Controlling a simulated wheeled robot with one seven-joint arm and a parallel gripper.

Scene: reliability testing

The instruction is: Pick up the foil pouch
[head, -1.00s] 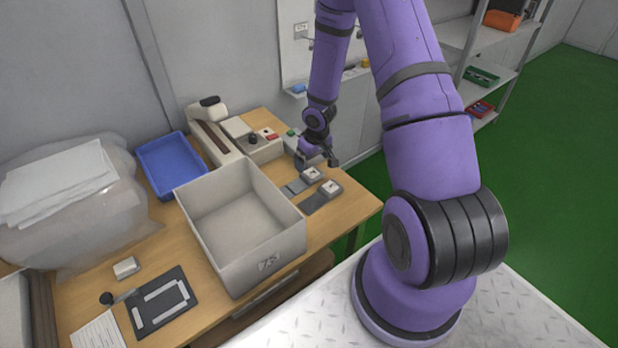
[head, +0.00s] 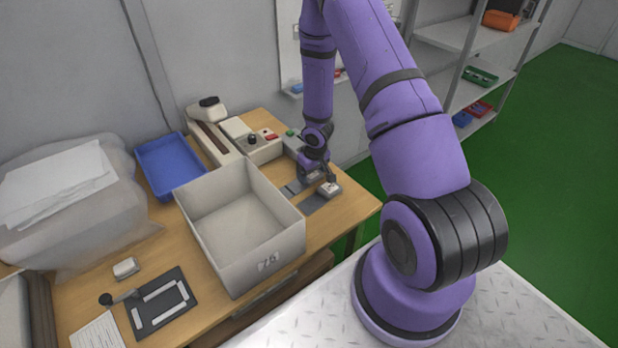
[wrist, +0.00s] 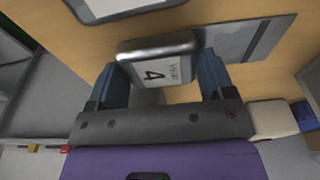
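The foil pouch (wrist: 163,52) is a small silvery block-like packet with rounded edges and a white label reading "4" and "Year". In the wrist view it lies between the two blue fingertips of my gripper (wrist: 161,64), which stand apart on either side of it. Firm contact on both sides cannot be made out. In the head view my gripper (head: 323,177) is low over the table's right end and partly hides this pouch. A second similar labelled packet (head: 330,189) lies just to the right and nearer; it also shows at the wrist view's top edge (wrist: 115,6).
Flat grey pieces (head: 314,204) lie beside the packets; one (wrist: 238,40) is right of the pouch in the wrist view. A large open grey bin (head: 268,265) stands left of my gripper. Bench devices (head: 262,150) and a blue tray (head: 172,165) are behind.

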